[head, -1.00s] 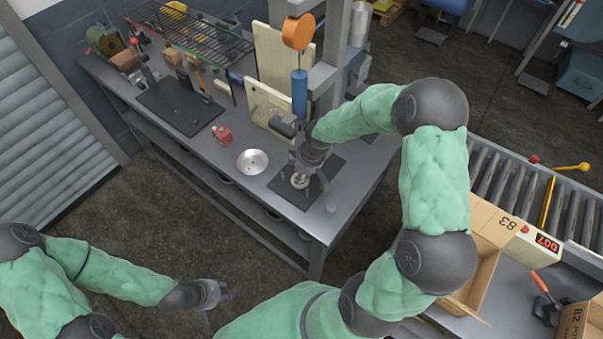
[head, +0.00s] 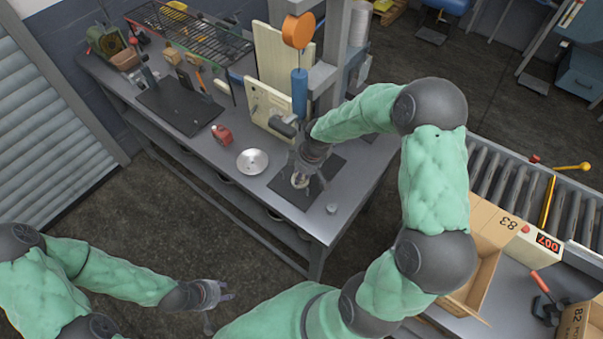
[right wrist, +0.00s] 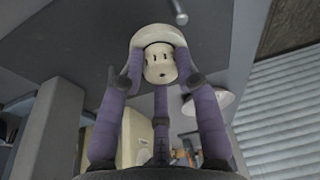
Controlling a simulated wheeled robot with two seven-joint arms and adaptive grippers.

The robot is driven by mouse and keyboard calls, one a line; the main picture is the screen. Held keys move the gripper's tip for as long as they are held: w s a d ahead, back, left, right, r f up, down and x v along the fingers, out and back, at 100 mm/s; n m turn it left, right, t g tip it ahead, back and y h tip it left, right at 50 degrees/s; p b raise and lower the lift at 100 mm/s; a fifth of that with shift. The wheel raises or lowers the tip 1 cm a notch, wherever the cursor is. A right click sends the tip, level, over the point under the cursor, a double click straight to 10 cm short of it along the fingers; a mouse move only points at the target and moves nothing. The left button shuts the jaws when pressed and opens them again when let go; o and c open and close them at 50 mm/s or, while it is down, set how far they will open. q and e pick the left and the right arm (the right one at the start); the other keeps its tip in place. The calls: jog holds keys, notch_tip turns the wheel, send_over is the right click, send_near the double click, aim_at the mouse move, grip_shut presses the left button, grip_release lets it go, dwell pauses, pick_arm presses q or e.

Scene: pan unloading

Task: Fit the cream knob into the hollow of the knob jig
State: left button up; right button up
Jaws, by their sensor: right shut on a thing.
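My right gripper (head: 302,181) points down over the dark mat (head: 284,190) near the front of the workbench. In the right wrist view its purple fingers (right wrist: 160,75) are shut on the cream knob (right wrist: 158,66), a pale cylinder with small dark slots. A wider pale rounded shape (right wrist: 160,36) sits right behind the knob. I cannot tell whether this is the knob jig or part of the knob, nor how deep the knob sits. My left gripper (head: 218,296) is open and empty, away from the bench over the floor.
A shiny metal bowl (head: 252,161) stands left of the mat and a small grey cylinder (head: 331,208) to its right. A red object (head: 221,133), cream boards (head: 265,103) and a post with a blue cylinder (head: 299,92) stand farther back. The bench front left is clear.

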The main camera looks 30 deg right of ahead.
jog(key=o, duration=1.1)
jog(key=shift+c, duration=0.2)
jog(key=v, duration=1.2)
jog(key=shift+f, duration=0.15)
